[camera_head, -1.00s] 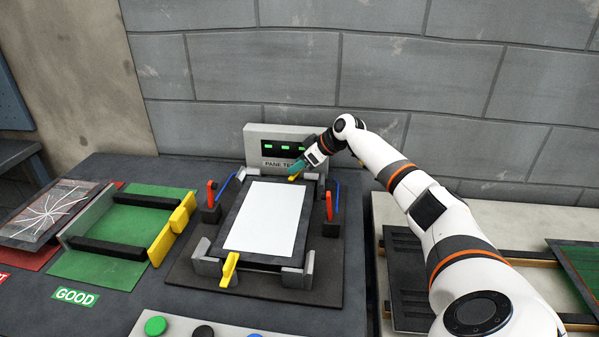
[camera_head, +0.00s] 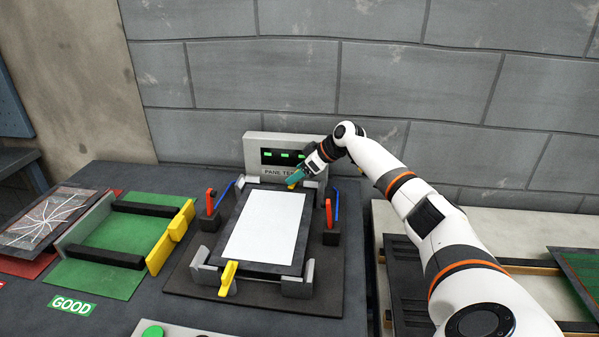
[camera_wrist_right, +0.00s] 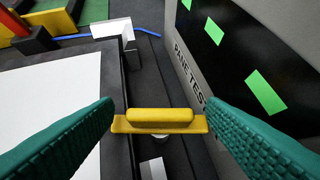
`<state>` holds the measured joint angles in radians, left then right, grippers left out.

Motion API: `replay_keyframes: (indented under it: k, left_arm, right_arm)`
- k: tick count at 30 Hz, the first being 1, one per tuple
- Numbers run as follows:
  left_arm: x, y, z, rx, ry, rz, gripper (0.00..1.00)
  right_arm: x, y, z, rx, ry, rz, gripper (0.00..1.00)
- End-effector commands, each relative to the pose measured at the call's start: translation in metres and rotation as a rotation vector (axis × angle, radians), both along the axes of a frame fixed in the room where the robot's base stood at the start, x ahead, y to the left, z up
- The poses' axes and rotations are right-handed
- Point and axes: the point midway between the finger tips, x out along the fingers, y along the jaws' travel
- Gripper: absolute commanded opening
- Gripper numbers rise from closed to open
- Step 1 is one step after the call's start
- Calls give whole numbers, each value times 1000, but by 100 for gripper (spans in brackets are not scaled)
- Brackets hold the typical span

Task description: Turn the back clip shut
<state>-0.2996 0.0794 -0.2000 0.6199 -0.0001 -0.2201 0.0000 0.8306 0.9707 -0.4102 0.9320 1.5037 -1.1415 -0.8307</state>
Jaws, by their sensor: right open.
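The back clip (camera_head: 292,185) is a small yellow bar with a raised grip, at the back edge of the framed white pane (camera_head: 264,225) in the test fixture. In the right wrist view the clip (camera_wrist_right: 160,121) lies crosswise between my right gripper's teal fingers (camera_wrist_right: 160,128). Its left end is at the dark frame edge; its right end points toward the tester. The fingers are open, one beyond each end, not visibly gripping it. In the head view my right gripper (camera_head: 296,175) partly hides the clip. A yellow front clip (camera_head: 228,278) stands at the pane's front edge. My left gripper is not in view.
The pane tester box (camera_head: 285,144) with green lights stands just behind the clip. Red levers and blue rods (camera_head: 336,205) flank the fixture. A green GOOD tray (camera_head: 97,280) and a cracked pane (camera_head: 45,222) are at left. A rack (camera_head: 400,265) is at right.

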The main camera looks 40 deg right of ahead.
Motion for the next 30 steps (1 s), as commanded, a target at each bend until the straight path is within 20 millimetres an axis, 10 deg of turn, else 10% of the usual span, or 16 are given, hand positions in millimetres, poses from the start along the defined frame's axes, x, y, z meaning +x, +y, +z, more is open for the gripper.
replay_keyframes:
  k: [30]
  left_arm:
    - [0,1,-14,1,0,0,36]
  right_arm:
    - [-77,-35,85,1,1,0,65]
